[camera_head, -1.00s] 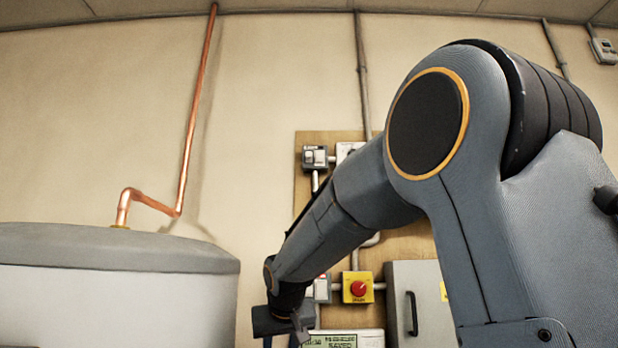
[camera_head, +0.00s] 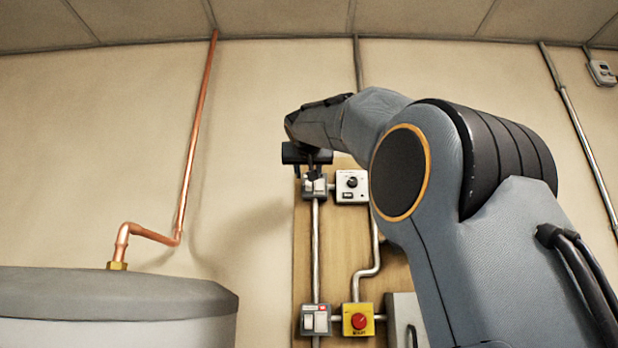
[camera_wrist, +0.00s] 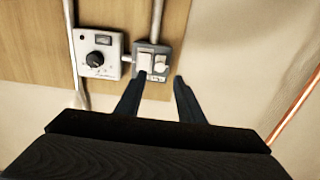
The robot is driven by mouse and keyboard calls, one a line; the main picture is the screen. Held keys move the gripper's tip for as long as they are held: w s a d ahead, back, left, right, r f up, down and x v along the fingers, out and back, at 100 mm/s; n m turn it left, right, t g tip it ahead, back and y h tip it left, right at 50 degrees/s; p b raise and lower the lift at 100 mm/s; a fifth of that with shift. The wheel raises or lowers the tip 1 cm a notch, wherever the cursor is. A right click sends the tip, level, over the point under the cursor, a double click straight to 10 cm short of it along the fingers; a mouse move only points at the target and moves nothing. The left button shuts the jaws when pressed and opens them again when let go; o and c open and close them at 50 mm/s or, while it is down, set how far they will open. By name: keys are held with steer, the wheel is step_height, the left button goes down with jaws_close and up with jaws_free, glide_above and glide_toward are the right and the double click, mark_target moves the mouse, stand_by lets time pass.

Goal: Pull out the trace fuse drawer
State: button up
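No part is legibly marked as the trace fuse drawer. A small grey box (camera_head: 314,187) is mounted high on the wooden board, and my gripper (camera_head: 310,172) is in front of its upper part. In the wrist view the grey box (camera_wrist: 152,62) carries a white rocker and a rounded pale part beside it. My gripper (camera_wrist: 158,84) is open there, its two dark fingers spread on either side of the box's near edge. Nothing is between the fingers. I cannot tell whether the fingers touch the box.
A white dial box (camera_head: 352,187) is beside the grey box. Lower on the wooden board (camera_head: 340,260) are another switch box (camera_head: 315,320) and a red button on yellow (camera_head: 358,320). A copper pipe (camera_head: 190,150) rises from the tank (camera_head: 120,295) at left.

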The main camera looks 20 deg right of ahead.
mark_target(309, 184)
steer(key=p+x, duration=0.3)
steer(key=x, duration=0.3)
steer(key=shift+w, duration=0.1)
jaws_close()
